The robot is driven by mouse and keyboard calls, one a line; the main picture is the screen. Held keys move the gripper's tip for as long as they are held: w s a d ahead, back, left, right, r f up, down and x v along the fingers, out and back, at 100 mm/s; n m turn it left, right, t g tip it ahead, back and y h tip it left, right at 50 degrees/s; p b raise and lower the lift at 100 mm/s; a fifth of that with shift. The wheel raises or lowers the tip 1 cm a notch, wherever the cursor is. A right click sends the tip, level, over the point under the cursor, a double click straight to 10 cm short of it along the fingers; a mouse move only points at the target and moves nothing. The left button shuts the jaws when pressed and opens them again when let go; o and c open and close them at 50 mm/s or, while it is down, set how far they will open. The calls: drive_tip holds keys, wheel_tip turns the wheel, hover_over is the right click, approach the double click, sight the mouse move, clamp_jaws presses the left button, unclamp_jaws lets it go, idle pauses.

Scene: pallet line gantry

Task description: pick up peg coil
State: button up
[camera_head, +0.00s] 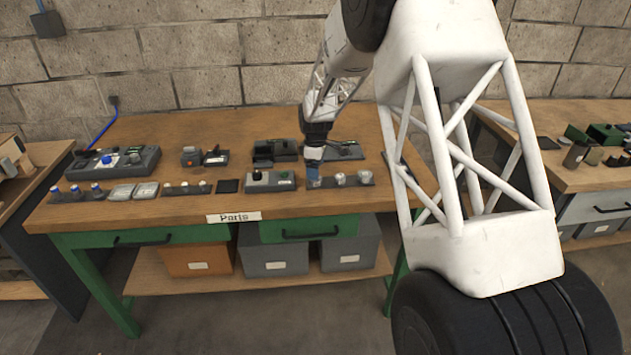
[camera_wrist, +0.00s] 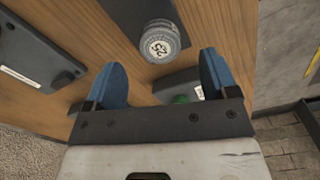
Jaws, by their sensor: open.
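My gripper (camera_head: 313,160) reaches down over the right part of the workbench, above the front row of small parts. In the wrist view its two blue fingers (camera_wrist: 161,62) are spread apart with nothing between them. A grey round part marked 25 (camera_wrist: 160,42) lies just past the fingertips, roughly centred between them and not touching as far as I can see. I cannot tell for sure that it is the peg coil. In the head view, silver round parts (camera_head: 340,178) stand on a dark strip (camera_head: 327,184) beside the gripper. The fingertips partly hide the strip's left end.
A grey box with a green button (camera_head: 285,177) stands left of the gripper; its button shows in the wrist view (camera_wrist: 181,99). Dark devices (camera_head: 275,150) stand behind. Bare wood (camera_head: 290,206) runs along the front edge.

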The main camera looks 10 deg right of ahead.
drive_tip(key=shift+f, duration=2.1)
drive_tip(key=c, duration=1)
drive_tip(key=shift+r, duration=0.15)
drive_tip(key=shift+c, duration=0.2)
drive_tip(key=shift+r, duration=1.55)
drive_tip(key=s+d+r, duration=0.1)
drive_tip(key=s, duration=1.5)
drive_tip(key=shift+d+r, duration=0.25)
drive_tip(key=shift+r, duration=0.05)
drive_tip(key=shift+w, duration=0.1)
